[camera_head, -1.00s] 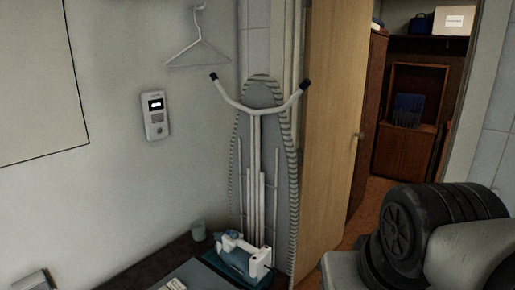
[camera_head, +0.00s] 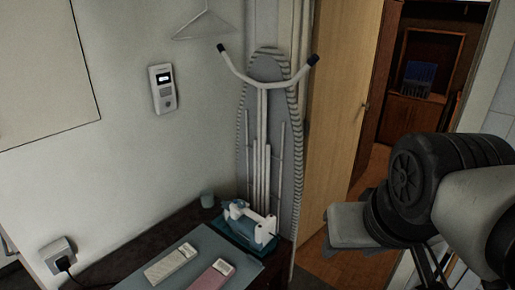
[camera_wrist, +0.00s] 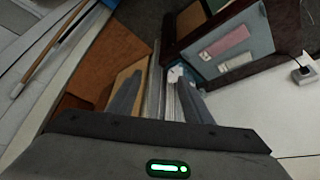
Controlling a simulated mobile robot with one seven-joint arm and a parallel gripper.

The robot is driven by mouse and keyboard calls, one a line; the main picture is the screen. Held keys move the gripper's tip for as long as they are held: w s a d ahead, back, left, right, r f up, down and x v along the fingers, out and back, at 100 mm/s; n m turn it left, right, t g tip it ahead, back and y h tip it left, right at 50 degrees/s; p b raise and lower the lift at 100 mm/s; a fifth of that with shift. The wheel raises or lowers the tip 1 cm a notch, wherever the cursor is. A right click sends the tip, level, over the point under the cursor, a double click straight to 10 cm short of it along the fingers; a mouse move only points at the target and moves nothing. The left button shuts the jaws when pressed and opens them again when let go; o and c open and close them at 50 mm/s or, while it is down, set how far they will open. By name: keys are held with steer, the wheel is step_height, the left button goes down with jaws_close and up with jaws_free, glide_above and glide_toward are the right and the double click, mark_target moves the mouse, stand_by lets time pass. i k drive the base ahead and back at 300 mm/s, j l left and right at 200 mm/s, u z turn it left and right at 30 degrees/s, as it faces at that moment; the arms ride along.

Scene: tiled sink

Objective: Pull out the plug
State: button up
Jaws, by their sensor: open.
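A black plug (camera_head: 64,264) sits in a pale wall socket (camera_head: 55,247) at the lower left of the head view, with a dark cable hanging from it. The socket also shows at the right edge of the wrist view (camera_wrist: 304,75), where a thin dark cable runs from the plug. My gripper (camera_wrist: 159,78) is open in the wrist view, with nothing visible between its two fingers. It is well apart from the plug, which lies to its right in that view. I cannot make out my fingers in the head view.
A dark counter holds a grey board (camera_head: 205,254) with a white and a pink item on it. An ironing board (camera_head: 268,130) leans upright. An intercom (camera_head: 162,88) is on the wall.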

mark_target(63, 264)
steer(key=u, duration=2)
steer(key=k+j, duration=0.1)
steer(key=j, duration=0.35)
steer(key=k+j, duration=0.1)
steer(key=j, duration=0.35)
steer(key=i+j, duration=0.1)
steer(key=j, duration=1.05)
steer(key=i+j, duration=0.2)
steer(key=i, duration=0.3)
steer(key=i+j, duration=0.2)
steer(key=i, duration=0.3)
steer(key=i+j+z, duration=0.1)
steer(key=i, duration=0.4)
steer(key=k, duration=0.15)
